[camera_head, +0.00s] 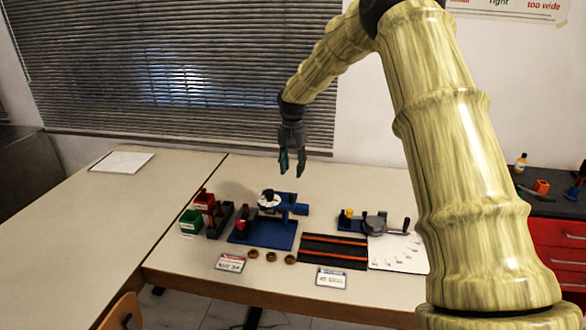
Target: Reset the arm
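My gripper (292,168) hangs fingers-down in the air above the table (190,182), over its back part. Its two dark fingers are apart with nothing seen between them. My arm comes in from the right of the picture and bends down to it. Below and a little left of the gripper stands a gauge rig (280,236) on a blue base, with a white dial (269,200) and a blue body. The gripper looks clear of the rig.
Left of the rig are a green bin (191,221), a red bin (205,202) and a dark stand (219,222). In front lie brass rings (271,257). To the right are an orange-striped black mat (333,250) and a grey-and-blue device (374,223). The left table is mostly clear.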

